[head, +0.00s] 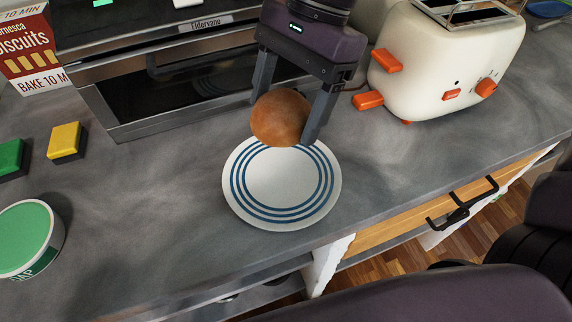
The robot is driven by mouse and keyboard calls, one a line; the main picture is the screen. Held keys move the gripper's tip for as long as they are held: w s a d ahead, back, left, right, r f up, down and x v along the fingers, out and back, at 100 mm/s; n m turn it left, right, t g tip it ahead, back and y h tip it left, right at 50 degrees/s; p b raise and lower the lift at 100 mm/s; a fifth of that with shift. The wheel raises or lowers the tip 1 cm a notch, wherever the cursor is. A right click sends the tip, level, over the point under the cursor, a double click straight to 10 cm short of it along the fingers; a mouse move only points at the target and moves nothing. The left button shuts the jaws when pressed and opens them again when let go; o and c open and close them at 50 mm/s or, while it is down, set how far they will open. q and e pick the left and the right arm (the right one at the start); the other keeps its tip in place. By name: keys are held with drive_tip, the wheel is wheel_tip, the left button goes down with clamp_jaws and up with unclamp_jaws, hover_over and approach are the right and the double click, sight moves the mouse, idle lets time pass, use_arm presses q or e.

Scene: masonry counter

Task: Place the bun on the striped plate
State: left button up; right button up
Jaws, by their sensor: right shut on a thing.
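The bun (281,117) is round and brown. My right gripper (284,118) comes from the top of the head view and is shut on the bun, one finger on each side. The striped plate (280,196) is white with blue rings and lies on the counter. The bun overlaps the plate's far edge in the picture; whether it touches the plate, I cannot tell. The plate's middle is bare. My left gripper is not in view.
A cream toaster (447,62) with orange levers stands at the right. A steel oven (180,85) is behind the plate. A green-lidded tub (25,238), a yellow block (66,142) and a green block (12,158) sit at the left. The counter (150,220) left of the plate is clear.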

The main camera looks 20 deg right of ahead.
hover_over(280, 177)
drive_tip(key=d, duration=0.1)
drive_tip(key=f, duration=0.5)
drive_tip(key=shift+w+d+f+b, duration=0.2)
drive_tip(key=shift+w+f+b, duration=0.1)
drive_tip(key=shift+f, duration=2.7)
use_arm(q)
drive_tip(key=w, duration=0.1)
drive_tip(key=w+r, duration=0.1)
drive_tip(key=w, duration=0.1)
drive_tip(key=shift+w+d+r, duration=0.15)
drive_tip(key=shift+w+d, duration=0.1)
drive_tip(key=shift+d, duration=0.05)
use_arm(e)
drive_tip(key=o, duration=1)
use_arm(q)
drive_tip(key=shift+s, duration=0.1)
